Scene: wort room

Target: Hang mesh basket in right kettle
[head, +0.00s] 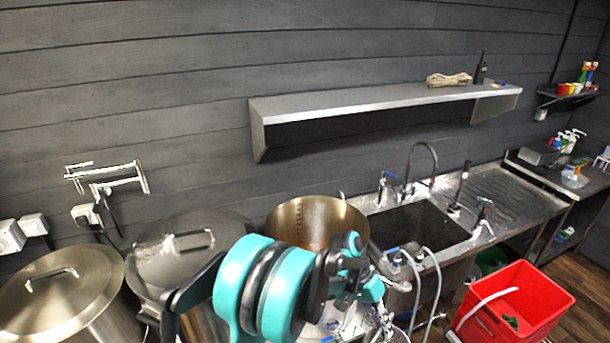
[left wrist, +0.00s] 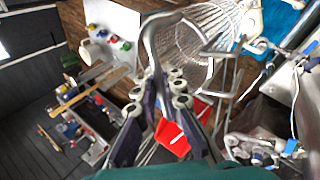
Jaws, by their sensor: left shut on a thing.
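The mesh basket (left wrist: 208,38) is a cylinder of metal wire at the top of the left wrist view, tilted in that picture. A bent metal handle runs from it between the fingers of my left gripper (left wrist: 165,88), which is shut on it. In the head view my left gripper (head: 362,278) is in front of the right kettle, at its lower right. Some wire mesh shows at the bottom edge below it. The right kettle (head: 290,222) is an open steel pot, its front partly hidden by my arm. The basket is outside it. My right gripper is not in view.
Two lidded kettles (head: 60,290) (head: 185,250) stand to the left. A steel sink (head: 425,232) with taps and hoses is right of the open kettle. A red bucket (head: 520,305) stands on the floor at the right. A wall shelf (head: 370,104) is above.

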